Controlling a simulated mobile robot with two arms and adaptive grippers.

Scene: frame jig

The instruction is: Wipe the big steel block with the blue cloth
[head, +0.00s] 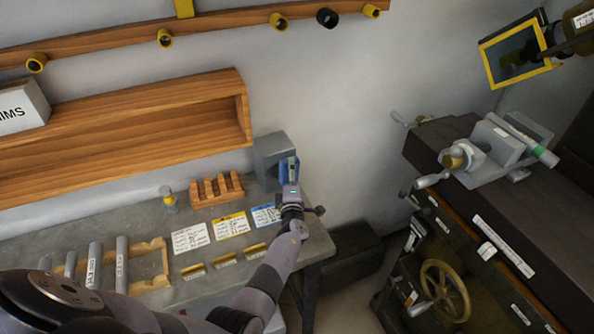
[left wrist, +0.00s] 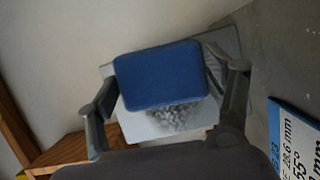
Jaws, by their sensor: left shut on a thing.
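The big steel block (head: 268,152) is a grey block standing at the back right corner of the grey bench, against the wall. My left gripper (head: 290,178) is at its front side, shut on the blue cloth (head: 283,170). In the left wrist view the blue cloth (left wrist: 160,75) is a flat rounded pad between the fingers, in front of the steel block (left wrist: 228,45). A dark speckled smudge (left wrist: 176,118) shows on the block's face just below the cloth. I cannot tell whether the cloth touches the block. My right gripper is not in view.
A slotted wooden rack (head: 217,190) stands left of the block, with label cards (head: 232,227) in front. A wooden shelf (head: 150,130) hangs above the bench (head: 318,243). A lathe-like machine (head: 445,140) stands at the right, across a gap.

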